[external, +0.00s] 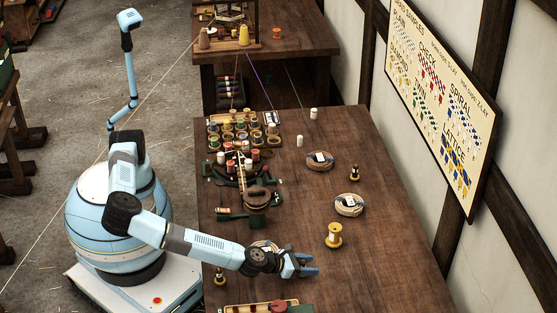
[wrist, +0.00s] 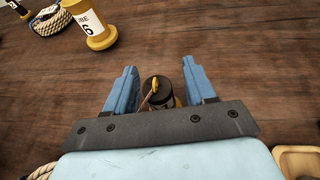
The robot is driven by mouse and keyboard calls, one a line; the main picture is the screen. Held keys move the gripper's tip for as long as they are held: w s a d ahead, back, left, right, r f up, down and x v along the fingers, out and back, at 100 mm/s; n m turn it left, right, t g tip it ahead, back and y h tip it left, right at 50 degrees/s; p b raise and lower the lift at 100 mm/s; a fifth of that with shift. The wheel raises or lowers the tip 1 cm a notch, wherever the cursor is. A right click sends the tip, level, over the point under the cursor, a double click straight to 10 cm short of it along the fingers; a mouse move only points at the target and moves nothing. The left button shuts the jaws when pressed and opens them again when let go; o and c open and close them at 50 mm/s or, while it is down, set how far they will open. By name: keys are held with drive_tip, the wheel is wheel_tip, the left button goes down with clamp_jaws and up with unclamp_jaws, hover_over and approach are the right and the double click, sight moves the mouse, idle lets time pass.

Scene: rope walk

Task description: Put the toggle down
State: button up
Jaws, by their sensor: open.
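My gripper (external: 304,266) is open, low over the front part of the brown table. In the wrist view my gripper (wrist: 163,88) has its two blue fingers on either side of a small dark, round-topped piece (wrist: 163,84) with a thin tan and yellow bit on it. The piece appears to stand between the fingers without being clamped. I cannot tell for sure whether it is the toggle. Its lower part is hidden by the gripper's dark bar, and it cannot be made out in the external view.
A yellow spool (external: 333,237), also in the wrist view (wrist: 92,28), stands ahead of the gripper. A rope coil (external: 349,205) and a dark-and-yellow piece (external: 354,174) lie farther back. A crowded spool rack (external: 240,133) stands at left. The table's right side is clear.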

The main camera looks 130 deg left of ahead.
drive_tip(key=v, duration=1.1)
drive_tip(key=shift+d, duration=0.1)
drive_tip(key=shift+s+d+r, duration=0.15)
drive_tip(key=shift+s+d, duration=0.05)
drive_tip(key=shift+s, duration=0.1)
drive_tip(key=s+a+n+g, duration=0.1)
drive_tip(key=s+a+n, duration=0.1)
drive_tip(key=s+a+r+n+g+h, duration=0.1)
drive_tip(key=s+a+n, duration=0.1)
drive_tip(key=a, duration=0.1)
drive_tip(key=s+a+r+n+g, duration=0.1)
drive_tip(key=s+a+n, duration=0.1)
drive_tip(key=s, duration=0.1)
drive_tip(key=shift+a+n+h, duration=0.15)
drive_tip(key=shift+n+h, duration=0.25)
drive_tip(key=s+r+n+g+h, duration=0.1)
drive_tip(key=s+r+n+h, duration=0.3)
drive_tip(key=s+r+n, duration=0.55)
drive_tip(key=s+r+n+h, duration=0.5)
drive_tip(key=s+r, duration=0.6)
drive_tip(key=s, duration=0.8)
drive_tip(key=s+d+r+n+t, duration=0.1)
drive_tip(key=s+r+n, duration=0.1)
drive_tip(key=s, duration=0.6)
drive_tip(key=s+d+r+n, duration=0.2)
drive_tip(key=s+r, duration=0.1)
drive_tip(key=s, duration=0.6)
drive_tip(key=shift+r+t, duration=0.25)
drive_tip(key=shift+t, duration=0.15)
